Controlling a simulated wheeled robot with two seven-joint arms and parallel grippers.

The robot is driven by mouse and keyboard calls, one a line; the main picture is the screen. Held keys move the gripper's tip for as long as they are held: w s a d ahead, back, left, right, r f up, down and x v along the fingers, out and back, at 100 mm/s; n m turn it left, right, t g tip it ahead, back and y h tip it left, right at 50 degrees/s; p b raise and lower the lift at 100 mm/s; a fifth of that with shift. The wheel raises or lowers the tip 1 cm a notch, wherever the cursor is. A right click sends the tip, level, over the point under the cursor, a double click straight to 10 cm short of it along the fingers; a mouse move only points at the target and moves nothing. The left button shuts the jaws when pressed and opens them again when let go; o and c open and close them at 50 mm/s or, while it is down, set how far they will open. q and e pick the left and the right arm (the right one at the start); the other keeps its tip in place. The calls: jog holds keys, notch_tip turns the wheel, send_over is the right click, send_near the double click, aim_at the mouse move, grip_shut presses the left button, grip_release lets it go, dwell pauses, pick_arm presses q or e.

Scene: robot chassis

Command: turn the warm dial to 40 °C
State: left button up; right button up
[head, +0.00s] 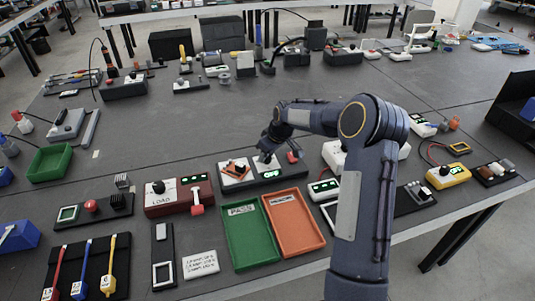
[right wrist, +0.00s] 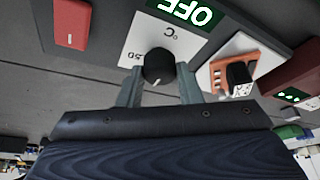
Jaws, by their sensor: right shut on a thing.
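The warm dial (right wrist: 158,64) is a black round knob with a white pointer line, on a white plate (right wrist: 136,45) marked °C and 50. My right gripper (right wrist: 159,74) has one finger on each side of the knob and is shut on it. The pointer line shows at the knob's lower side in the right wrist view. A green OFF display (right wrist: 190,10) is beside the plate. In the head view the dark dial box (head: 284,177) stands behind the trays, and my right gripper (head: 266,153) hides most of the knob. My left gripper is not in view.
A red block (right wrist: 72,24) sits on the same box. An orange-and-white unit (head: 235,171) adjoins it on the left. A green tray (head: 232,262) and an orange tray (head: 312,236) lie in front. A red LOAD box (head: 157,208) is farther left. The middle of the table is clear.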

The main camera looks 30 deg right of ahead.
jog(key=o, duration=1)
jog(key=shift+v, duration=3.9)
jog(key=s+a+r+m, duration=0.1)
jog(key=s+a+r, duration=0.2)
jog(key=s, duration=0.3)
jog(key=s+a+r+t, duration=0.1)
jog(key=s+a+r, duration=0.3)
jog(key=s, duration=0.2)
jog(key=s+a+r+m, duration=0.1)
jog(key=s+a+r, duration=0.2)
jog(key=s, duration=0.3)
jog(key=s+a+f+m+y, duration=0.1)
jog(key=s+a, duration=0.1)
jog(key=s, duration=0.3)
jog(key=s+a+f+m, duration=0.1)
jog(key=s+a, duration=0.2)
jog(key=s, duration=0.3)
jog(key=s+a+f+m+y+p, duration=0.1)
jog(key=s+a, duration=0.2)
jog(key=s, duration=0.2)
jog(key=shift+s+f+y, duration=0.15)
jog(key=shift+f+y, duration=0.15)
jog(key=shift+f, duration=0.05)
